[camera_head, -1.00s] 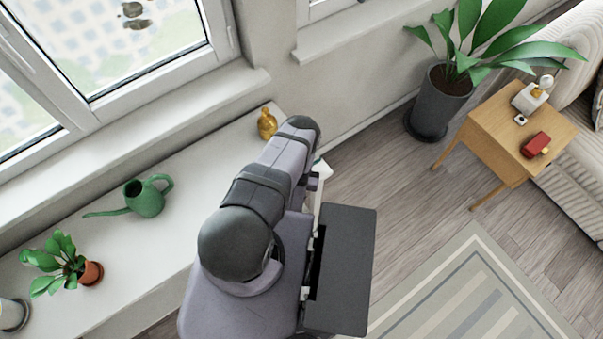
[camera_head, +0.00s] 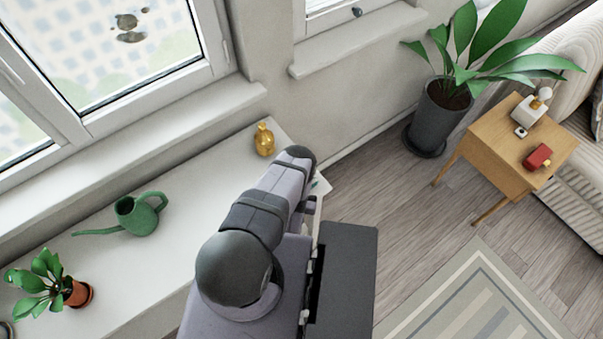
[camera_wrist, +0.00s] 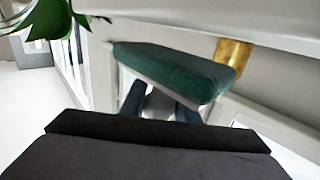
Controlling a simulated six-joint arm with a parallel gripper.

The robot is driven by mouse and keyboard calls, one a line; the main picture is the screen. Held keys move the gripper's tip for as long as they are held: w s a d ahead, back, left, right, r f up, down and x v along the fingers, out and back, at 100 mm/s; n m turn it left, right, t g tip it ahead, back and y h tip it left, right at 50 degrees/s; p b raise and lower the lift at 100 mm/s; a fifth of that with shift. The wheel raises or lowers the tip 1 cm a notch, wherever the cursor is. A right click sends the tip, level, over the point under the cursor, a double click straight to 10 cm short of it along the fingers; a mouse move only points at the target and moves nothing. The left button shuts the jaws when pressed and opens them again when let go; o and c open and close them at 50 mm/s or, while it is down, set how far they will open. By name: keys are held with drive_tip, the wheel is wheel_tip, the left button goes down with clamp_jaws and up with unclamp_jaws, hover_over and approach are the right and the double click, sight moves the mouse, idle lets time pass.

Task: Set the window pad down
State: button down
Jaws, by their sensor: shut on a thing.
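The window pad (camera_wrist: 170,70) is a dark green block with a pale underside, in the upper middle of the wrist view. My gripper (camera_wrist: 160,103) is shut on it; its dark blue fingers show just under the pad's near side. In the head view my arm hides the gripper and nearly all of the pad. Whether the pad touches any surface is not clear. The white ledge (camera_head: 215,185) under the window runs along the left of my arm.
On the ledge stand a gold bottle (camera_head: 264,140), a green watering can (camera_head: 136,214) and a potted plant (camera_head: 76,293). The ledge between can and bottle is bare. A large floor plant (camera_head: 432,115) and a wooden side table (camera_head: 497,150) stand to the right.

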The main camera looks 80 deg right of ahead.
drive_tip(key=shift+f, duration=1.05)
drive_tip(key=shift+f, duration=0.15)
drive_tip(key=c, duration=1.4)
unclamp_jaws()
drive_tip(key=shift+o, duration=0.2)
